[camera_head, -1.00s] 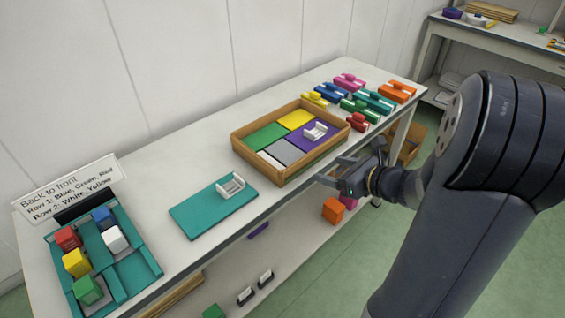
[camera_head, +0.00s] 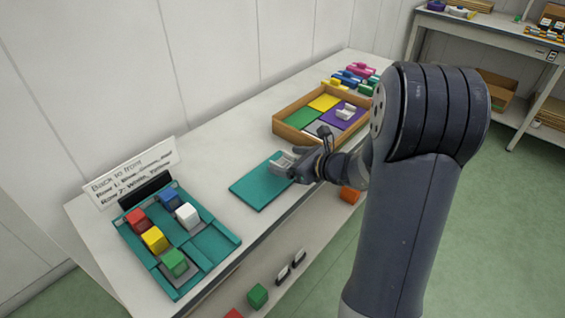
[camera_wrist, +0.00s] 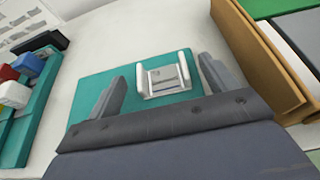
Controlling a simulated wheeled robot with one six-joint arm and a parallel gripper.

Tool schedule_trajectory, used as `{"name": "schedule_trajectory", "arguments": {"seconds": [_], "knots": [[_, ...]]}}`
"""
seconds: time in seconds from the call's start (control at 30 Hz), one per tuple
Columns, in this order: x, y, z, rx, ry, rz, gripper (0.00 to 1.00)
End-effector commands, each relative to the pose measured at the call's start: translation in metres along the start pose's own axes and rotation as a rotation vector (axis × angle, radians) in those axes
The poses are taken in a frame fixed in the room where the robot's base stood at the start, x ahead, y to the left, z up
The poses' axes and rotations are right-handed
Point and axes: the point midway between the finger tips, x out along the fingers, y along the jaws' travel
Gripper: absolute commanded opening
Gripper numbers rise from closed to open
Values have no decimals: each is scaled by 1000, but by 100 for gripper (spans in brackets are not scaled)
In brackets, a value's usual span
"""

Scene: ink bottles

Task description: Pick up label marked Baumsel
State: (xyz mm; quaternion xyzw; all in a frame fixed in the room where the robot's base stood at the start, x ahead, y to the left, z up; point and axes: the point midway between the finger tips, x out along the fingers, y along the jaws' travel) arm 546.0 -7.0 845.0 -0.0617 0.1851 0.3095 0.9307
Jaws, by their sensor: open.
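I cannot read the name Baumsel anywhere. A small white holder with two raised side walls and a grey-white plate between them (camera_wrist: 165,80) sits on a teal mat (camera_wrist: 88,88). Marks on the plate are too small to read. My gripper (camera_head: 288,166) is over the mat (camera_head: 262,193) and largely hides the holder in the head view. In the wrist view the two open fingers stand apart on either side of the holder, with nothing between them held. A similar white holder (camera_head: 346,111) sits on the purple panel in the wooden tray.
The wooden tray (camera_head: 296,138) with coloured panels stands close behind my gripper. A teal tray (camera_head: 220,235) with several coloured blocks and a blurred sign (camera_head: 130,178) are at left. Several coloured pieces stand at the far end. Bare tabletop lies between the teal tray and mat.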

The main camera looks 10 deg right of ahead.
Motion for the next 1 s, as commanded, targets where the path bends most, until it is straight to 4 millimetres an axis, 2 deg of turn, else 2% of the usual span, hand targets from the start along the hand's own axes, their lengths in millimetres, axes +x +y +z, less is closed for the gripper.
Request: {"name": "schedule_trajectory", "arguments": {"seconds": [0.1, 0.2, 0.47, 1.0], "knots": [[18, 0, 0, 1, 1, 3, 82], [26, 0, 1, -1, 0, 2, 82], [27, -1, 1, 0, 0, 0, 81], [27, -1, 1, 0, 0, 0, 37]]}}
